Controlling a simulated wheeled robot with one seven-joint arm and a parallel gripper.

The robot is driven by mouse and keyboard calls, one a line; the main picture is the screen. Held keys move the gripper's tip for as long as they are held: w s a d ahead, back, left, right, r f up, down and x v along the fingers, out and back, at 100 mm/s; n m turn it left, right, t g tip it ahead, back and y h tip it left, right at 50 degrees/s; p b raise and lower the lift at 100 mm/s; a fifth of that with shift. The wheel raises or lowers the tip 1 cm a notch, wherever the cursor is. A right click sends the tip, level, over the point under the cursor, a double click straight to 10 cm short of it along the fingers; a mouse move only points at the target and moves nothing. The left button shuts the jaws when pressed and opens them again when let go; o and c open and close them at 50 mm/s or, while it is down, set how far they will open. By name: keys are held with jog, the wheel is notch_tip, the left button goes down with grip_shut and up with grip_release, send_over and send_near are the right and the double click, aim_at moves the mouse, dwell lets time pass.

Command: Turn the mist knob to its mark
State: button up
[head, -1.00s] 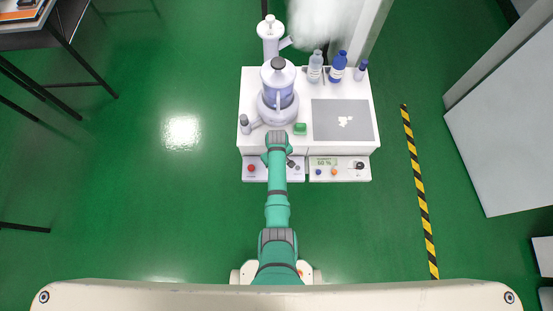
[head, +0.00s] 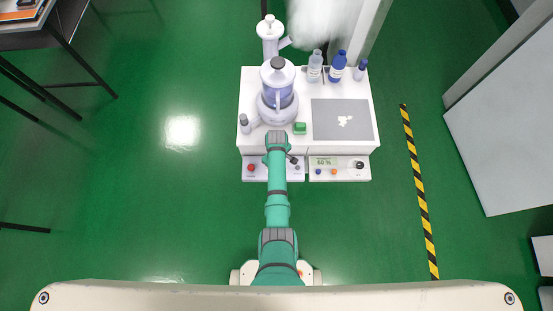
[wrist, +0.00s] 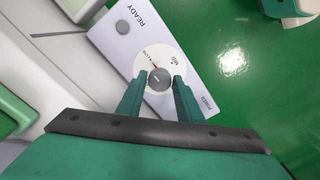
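The mist knob (wrist: 159,79) is a round grey knob on a white dial disc in the wrist view. A small red line lies on the disc at its upper-left edge, near small lettering; "MID" is printed to the upper right. My gripper (wrist: 160,77) has its two green fingers on either side of the knob, left and right of it. The fingertips are very close to the knob's sides; whether they press on it cannot be told.
A right-hand panel (head: 340,174) has a display reading 60 % and a black knob. The bench holds a jar (head: 278,84), bottles (head: 338,66) and a green block (head: 300,128).

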jog(key=shift+o, duration=1.1)
jog(key=shift+w+r, duration=0.1)
jog(key=shift+r, duration=0.4)
notch_tip(320, 180, up, 10)
jog(key=shift+f, duration=0.15)
